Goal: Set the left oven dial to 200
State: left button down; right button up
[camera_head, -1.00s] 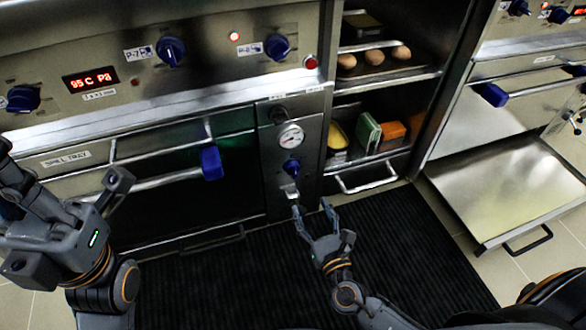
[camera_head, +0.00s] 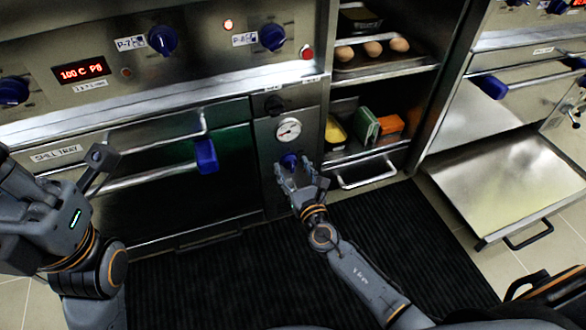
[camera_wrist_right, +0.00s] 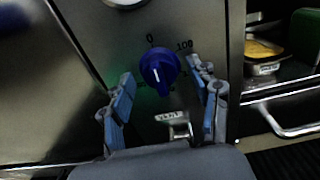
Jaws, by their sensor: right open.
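A blue dial (camera_head: 289,160) sits on the narrow steel panel below a round gauge, right of the left oven. In the right wrist view the dial (camera_wrist_right: 159,67) shows a white pointer line and printed marks 0 and 100; its other marks are hard to read. My right gripper (camera_head: 293,168) is in front of it, open. In the right wrist view its fingers (camera_wrist_right: 160,72) stand on either side of the dial, with gaps showing. My left gripper (camera_head: 52,153) is at the left edge, partly cut off, its fingers apart and empty.
The left oven's red display (camera_head: 82,72) reads about 100 C. A metal latch (camera_wrist_right: 178,123) sits just below the dial. Shelves at right hold eggs (camera_head: 373,48) and boxes.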

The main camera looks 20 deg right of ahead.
jog(key=c, duration=1.2)
